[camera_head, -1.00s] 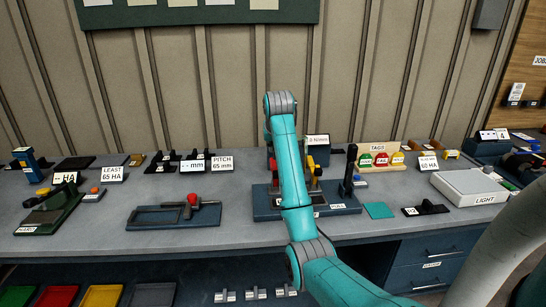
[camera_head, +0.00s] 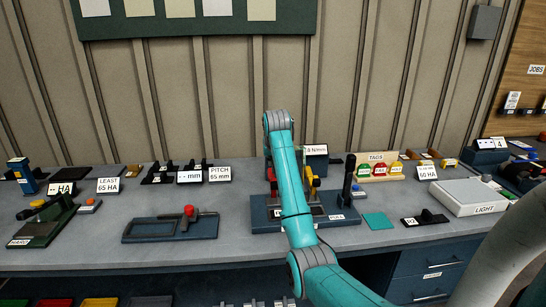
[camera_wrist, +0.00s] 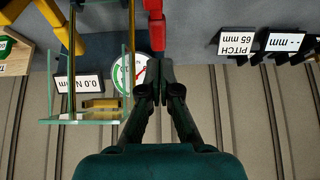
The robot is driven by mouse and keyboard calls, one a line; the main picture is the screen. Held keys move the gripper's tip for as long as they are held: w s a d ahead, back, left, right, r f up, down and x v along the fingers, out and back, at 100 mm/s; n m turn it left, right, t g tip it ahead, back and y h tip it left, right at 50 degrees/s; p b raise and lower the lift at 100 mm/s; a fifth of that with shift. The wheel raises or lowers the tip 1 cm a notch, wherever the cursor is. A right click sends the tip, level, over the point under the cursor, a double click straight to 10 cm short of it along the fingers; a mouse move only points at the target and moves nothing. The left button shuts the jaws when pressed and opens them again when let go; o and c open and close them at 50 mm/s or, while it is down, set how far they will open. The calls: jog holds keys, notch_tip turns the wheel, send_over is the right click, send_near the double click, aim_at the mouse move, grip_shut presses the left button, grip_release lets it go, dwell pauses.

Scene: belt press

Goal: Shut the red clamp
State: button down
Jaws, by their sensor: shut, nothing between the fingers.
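The red clamp (camera_head: 271,174) stands on the dark blue press base (camera_head: 262,217) on the bench, partly hidden behind my arm. In the wrist view its red upright part (camera_wrist: 154,30) runs down from the top edge and ends just before my fingertips. My gripper (camera_wrist: 154,76) is shut and empty, its dark fingers together. I cannot tell whether the fingertips touch the red part. In the head view my gripper is hidden behind my arm.
A yellow clamp (camera_head: 315,181) stands right of the red one. In the wrist view a clear plate (camera_wrist: 95,117), a round gauge (camera_wrist: 128,72) and a 0.0 N/mm display (camera_wrist: 78,85) lie close left of the fingers. A dark post (camera_head: 348,180) rises on the base's right.

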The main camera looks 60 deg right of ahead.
jog(key=x, duration=0.3)
jog(key=shift+f, duration=0.35)
jog(key=shift+s+a+f, duration=0.2)
jog(key=shift+s+a, duration=0.4)
jog(key=shift+a, duration=0.05)
jog(key=shift+s+a+f, duration=0.2)
jog(key=shift+s+a, duration=0.4)
jog(key=shift+a, duration=0.1)
